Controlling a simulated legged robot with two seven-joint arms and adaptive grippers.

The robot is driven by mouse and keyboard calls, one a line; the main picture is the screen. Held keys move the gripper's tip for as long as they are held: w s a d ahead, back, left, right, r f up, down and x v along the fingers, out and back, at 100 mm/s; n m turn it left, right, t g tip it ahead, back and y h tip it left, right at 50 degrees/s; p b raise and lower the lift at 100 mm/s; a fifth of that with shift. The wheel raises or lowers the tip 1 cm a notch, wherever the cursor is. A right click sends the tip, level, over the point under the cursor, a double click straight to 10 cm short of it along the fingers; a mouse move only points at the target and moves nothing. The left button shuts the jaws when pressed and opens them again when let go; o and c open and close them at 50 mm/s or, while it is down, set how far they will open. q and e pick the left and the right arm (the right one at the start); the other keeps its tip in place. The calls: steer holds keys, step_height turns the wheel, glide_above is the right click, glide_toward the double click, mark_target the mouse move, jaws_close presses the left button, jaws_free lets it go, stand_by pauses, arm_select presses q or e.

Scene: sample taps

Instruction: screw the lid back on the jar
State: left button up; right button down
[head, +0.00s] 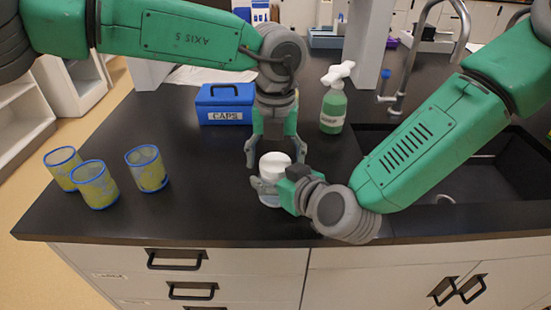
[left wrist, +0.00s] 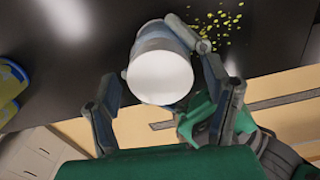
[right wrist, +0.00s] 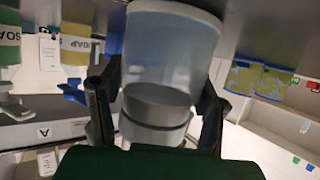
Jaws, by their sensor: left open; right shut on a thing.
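The clear jar (head: 268,190) stands upright near the front of the black counter. The white lid (head: 275,164) sits at its top; I cannot tell whether it is threaded on. My left gripper (head: 275,157) points down over the jar, its fingers open on either side of the lid. The left wrist view shows the lid's round top (left wrist: 160,77) between the open fingers, with a gap. My right gripper (head: 287,190) comes in from the right and is shut on the jar. The right wrist view shows the jar body (right wrist: 170,45) between its fingers.
Several blue-rimmed, yellow-speckled cups (head: 96,184) stand at the left. A blue CAPS box (head: 225,106) and a green soap bottle (head: 333,108) stand behind the jar. A sink (head: 460,165) lies to the right. Yellow specks (left wrist: 215,25) show near the jar.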

arm_select(q)
step_height(320, 180, up, 4)
steer(key=shift+r, duration=0.1)
steer(key=shift+o, duration=0.3)
steer(key=shift+r, duration=0.1)
step_height(320, 180, up, 3)
steer(key=n, duration=0.5)
steer(key=shift+r+n, duration=0.15)
steer(key=shift+n, duration=0.15)
steer(key=shift+f, duration=4.05)
